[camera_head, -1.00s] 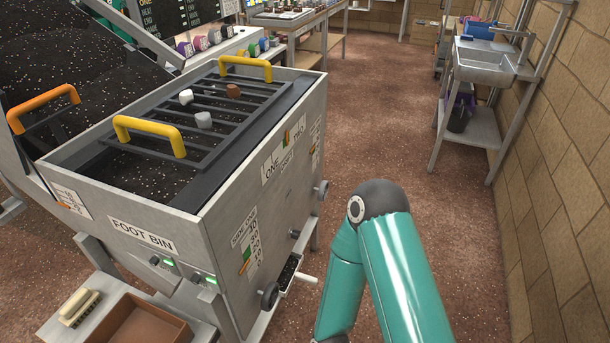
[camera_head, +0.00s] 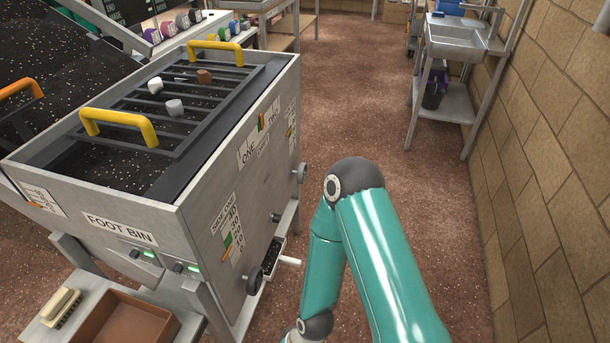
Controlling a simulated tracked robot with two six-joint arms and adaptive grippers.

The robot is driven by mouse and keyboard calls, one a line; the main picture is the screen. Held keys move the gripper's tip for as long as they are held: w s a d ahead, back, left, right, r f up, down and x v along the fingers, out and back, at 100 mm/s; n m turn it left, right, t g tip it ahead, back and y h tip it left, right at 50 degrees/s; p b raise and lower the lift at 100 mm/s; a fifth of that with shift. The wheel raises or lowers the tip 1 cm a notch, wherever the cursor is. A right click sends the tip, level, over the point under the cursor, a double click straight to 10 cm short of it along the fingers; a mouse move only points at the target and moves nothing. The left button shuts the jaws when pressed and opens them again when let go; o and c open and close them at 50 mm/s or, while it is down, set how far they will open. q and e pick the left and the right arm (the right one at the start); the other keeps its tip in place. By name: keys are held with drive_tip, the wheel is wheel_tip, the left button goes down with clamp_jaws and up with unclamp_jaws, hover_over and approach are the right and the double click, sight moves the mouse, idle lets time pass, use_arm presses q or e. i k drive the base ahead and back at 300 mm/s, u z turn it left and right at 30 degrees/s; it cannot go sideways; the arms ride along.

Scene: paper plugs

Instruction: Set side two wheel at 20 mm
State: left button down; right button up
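The grey foot bin (camera_head: 190,230) stands at left, with two round wheels on its right-hand face. The nearer wheel (camera_head: 254,281) is dark and sits below the scale marked SIDE ONE (camera_head: 228,232). The farther wheel (camera_head: 301,173) is grey, near the far corner, below a smaller scale (camera_head: 291,130) whose numbers are too small to read. A drift label (camera_head: 258,133) reading ONE and TWO lies between the scales. One teal arm of mine reaches up in the middle, apart from the bin.
A rack with yellow handles (camera_head: 118,122) tops the bin. A sink stand (camera_head: 455,45) and brick wall bound the right. The floor (camera_head: 350,110) between is clear.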

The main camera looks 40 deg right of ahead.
sight(302, 170)
drive_tip(key=z, duration=0.2)
drive_tip(key=i, duration=0.2)
drive_tip(key=u, duration=3)
drive_tip(key=k, duration=1)
drive_tip(key=u, duration=1)
drive_tip(key=i, duration=0.1)
drive_tip(key=z, duration=2.5)
drive_tip(key=k, duration=0.3)
drive_tip(key=u, duration=0.5)
drive_tip(key=i, duration=0.1)
drive_tip(key=z, duration=1.85)
